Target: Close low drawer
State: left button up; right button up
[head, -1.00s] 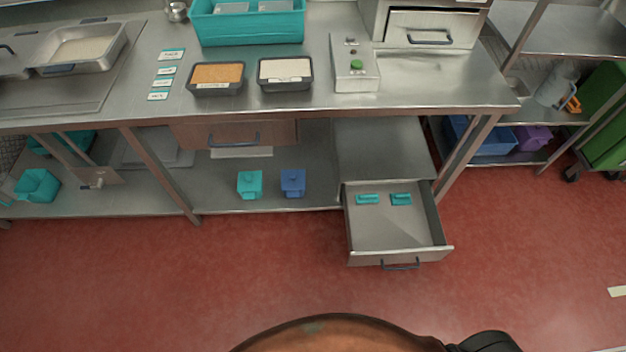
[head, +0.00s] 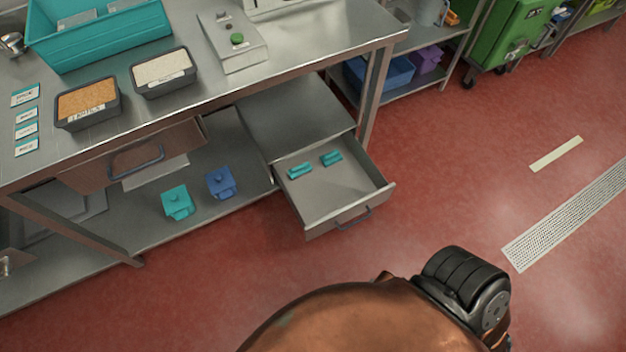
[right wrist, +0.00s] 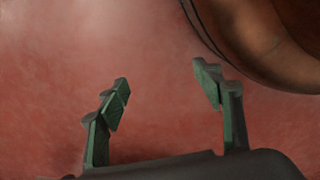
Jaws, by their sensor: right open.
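The low drawer (head: 345,203) under the steel bench is pulled out in the head view. Its front panel has a dark handle (head: 354,218) and faces the lower right. Two teal pieces (head: 300,171) lie inside it near the back. My right gripper (right wrist: 165,85) shows in the right wrist view, open and empty, with its two fingers apart over red floor. It is not touching the drawer. My left gripper is in neither view.
A steel bench (head: 190,91) carries a teal bin (head: 100,38) and two dark containers. A teal box (head: 177,202) and a blue box (head: 220,182) stand on the lower shelf. Red floor in front of the drawer is clear. A green cart (head: 510,45) stands at back right.

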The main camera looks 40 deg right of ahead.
aim_at(323, 200)
jog(key=z, duration=0.65)
jog(key=k, duration=0.4)
jog(key=z, duration=0.9)
jog(key=k, duration=1.15)
jog(key=u, duration=1)
jog(key=i, duration=1.25)
jog(key=z, duration=0.65)
